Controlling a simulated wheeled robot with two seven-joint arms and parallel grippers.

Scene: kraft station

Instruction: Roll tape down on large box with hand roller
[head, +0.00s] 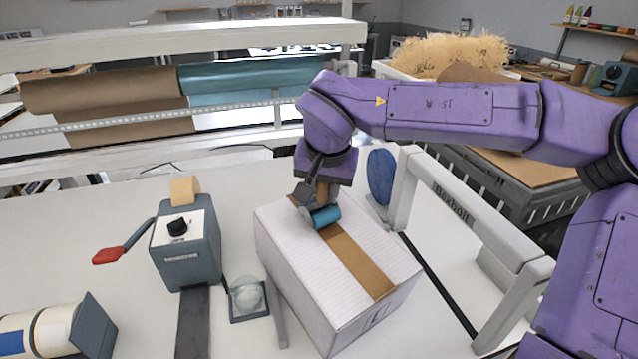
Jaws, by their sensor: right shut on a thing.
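A large white box (290,248) stands closed on the white table in the middle of the head view. A strip of brown tape (358,264) runs along its top seam. My right gripper (318,196) is above the far end of the box top, pointing down, and is shut on the hand roller. The blue cylinder of the hand roller (326,217) lies at the far part of the tape and appears to touch it. The roller's handle is mostly hidden by the gripper. My left gripper is not in view.
A grey tape dispenser (186,250) with a red-handled lever stands left of the box. A small glass dish (248,297) is close to the box's left side. A white frame (470,225) stands close on the right. Paper rolls (110,92) hang behind.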

